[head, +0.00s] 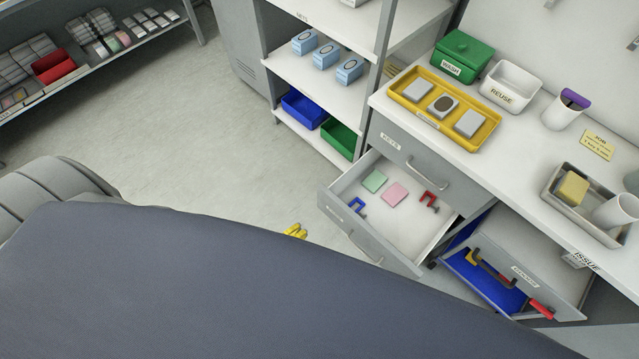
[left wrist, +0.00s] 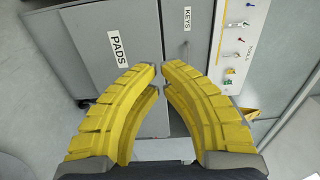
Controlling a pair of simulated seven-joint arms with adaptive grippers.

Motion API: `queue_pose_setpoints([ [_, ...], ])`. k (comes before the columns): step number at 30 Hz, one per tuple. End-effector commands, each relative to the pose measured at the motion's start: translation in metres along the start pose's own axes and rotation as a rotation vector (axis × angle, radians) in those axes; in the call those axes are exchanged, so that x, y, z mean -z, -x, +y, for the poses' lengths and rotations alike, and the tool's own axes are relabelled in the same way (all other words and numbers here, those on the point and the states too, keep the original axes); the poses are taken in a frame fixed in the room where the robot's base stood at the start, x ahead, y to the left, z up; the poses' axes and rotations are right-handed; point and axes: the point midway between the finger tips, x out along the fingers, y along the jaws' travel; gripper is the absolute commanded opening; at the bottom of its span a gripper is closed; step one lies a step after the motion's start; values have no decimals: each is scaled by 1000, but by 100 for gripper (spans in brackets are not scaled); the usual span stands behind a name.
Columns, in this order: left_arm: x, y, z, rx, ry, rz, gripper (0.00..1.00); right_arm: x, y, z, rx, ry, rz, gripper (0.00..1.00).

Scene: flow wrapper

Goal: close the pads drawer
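The pads drawer (head: 405,222) is pulled open below the closed keys drawer in the head view. A green pad, a pink pad, a blue clamp and a red clamp lie in it. Its grey front, labelled PADS (left wrist: 117,46), fills the left of the left wrist view. My left gripper (head: 296,231) shows only as yellow fingertips in front of and left of the drawer front; the rest is hidden. In the left wrist view its yellow fingers (left wrist: 160,72) arch together with their tips almost meeting and nothing between them. My right gripper is not in view.
The keys drawer (head: 385,143) is shut above. Below right, another compartment (head: 525,275) stands open with tools on blue. The counter carries a yellow tray (head: 480,141), a green box (head: 462,56) and a metal tray. Open floor (head: 190,150) lies left of the cabinet.

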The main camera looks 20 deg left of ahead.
Motion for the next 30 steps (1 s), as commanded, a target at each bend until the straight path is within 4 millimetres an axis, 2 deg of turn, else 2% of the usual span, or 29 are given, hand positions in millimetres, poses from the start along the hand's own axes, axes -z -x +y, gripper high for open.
queue_pose_setpoints([
  [5, 0, -19, -1, 2, -6, 1, 0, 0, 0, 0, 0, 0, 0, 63],
  [21, 0, -109, 0, 0, -4, 0, 0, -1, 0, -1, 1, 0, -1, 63],
  [30, 0, -134, 1, -2, -4, 0, 0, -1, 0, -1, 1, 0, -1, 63],
])
